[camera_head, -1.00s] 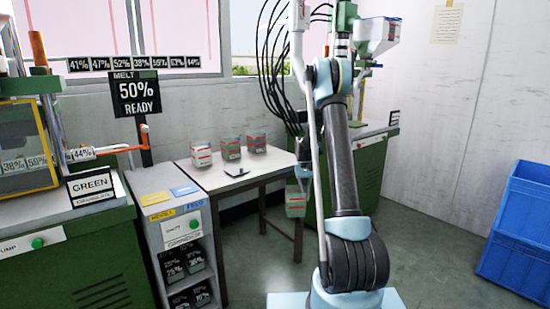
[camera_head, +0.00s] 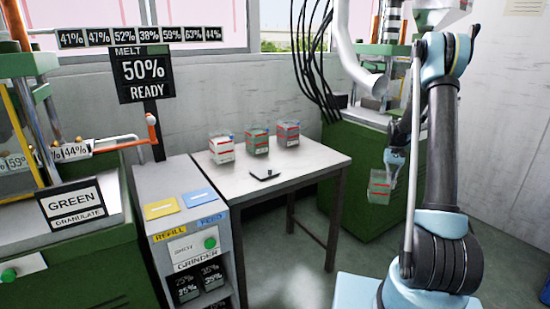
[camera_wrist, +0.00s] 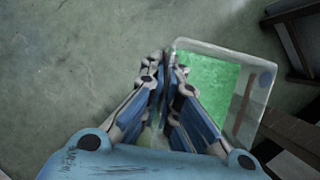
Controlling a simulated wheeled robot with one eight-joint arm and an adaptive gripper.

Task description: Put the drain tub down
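My gripper (camera_head: 394,160) hangs to the right of the white table (camera_head: 315,160), above the floor. It is shut on the wall of a small clear tub (camera_head: 380,187) with green inside and a red mark, held below the fingers. In the wrist view the fingers (camera_wrist: 165,75) pinch the left wall of the tub (camera_wrist: 258,62), which has a green inside and a blue spot on its right wall. The part of the tub under the gripper is hidden. The task's words do not show on this tub, so I cannot tell its label.
Three similar tubs (camera_head: 257,142) stand along the back of the table, with a dark flat device (camera_head: 265,175) in front of them. The grinder cabinet (camera_head: 185,215) with yellow and blue pads adjoins its left side. A green machine (camera_head: 360,150) stands behind my gripper. The tabletop's right part is bare.

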